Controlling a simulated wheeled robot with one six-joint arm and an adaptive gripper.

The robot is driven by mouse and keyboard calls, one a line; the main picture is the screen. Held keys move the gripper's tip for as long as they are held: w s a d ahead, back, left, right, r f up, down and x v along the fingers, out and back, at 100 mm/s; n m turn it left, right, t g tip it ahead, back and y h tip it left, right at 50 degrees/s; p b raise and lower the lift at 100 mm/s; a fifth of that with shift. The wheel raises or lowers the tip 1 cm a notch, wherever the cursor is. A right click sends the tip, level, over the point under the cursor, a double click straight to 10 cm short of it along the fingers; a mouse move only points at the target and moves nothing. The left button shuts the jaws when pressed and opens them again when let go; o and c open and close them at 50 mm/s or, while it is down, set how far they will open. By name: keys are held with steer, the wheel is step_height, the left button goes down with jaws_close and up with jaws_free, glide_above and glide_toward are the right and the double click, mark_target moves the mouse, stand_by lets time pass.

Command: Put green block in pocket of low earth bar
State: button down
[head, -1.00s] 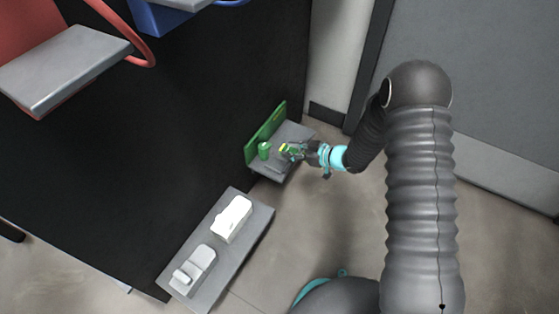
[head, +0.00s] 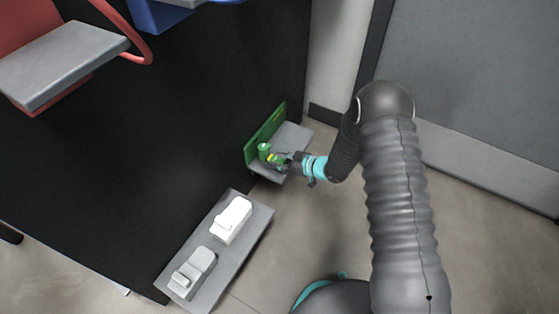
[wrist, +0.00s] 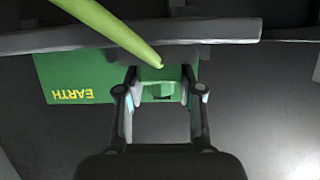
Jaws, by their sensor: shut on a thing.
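My gripper (head: 280,161) is at the low grey shelf with the green back panel, at the right end of the black cabinet. It is shut on the green block (wrist: 162,90), which shows between the two fingertips in the wrist view. The green panel (head: 266,133) stands along the shelf's back edge. In the wrist view a green panel (wrist: 70,75) bears the word EARTH in yellow, upside down. A green upright piece (head: 263,148) stands just left of the fingertips in the head view. The pocket cannot be made out, nor whether the block touches the shelf.
A yellow-green rod or cable (wrist: 110,27) crosses the top of the wrist view, ending over the block. A second grey shelf (head: 262,215) holds a white piece (head: 231,220) and a grey piece (head: 193,272). Red and blue fixtures sit higher on the cabinet. Floor to the right is open.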

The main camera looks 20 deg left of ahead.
steer(key=shift+f, duration=0.15)
steer(key=c, duration=0.7)
jaws_free()
steer(key=shift+d+r, duration=0.15)
steer(key=shift+r, duration=0.15)
steer(key=p+v, duration=0.1)
steer(key=v, duration=1)
steer(key=shift+d+r, duration=0.15)
steer(key=shift+d, duration=0.15)
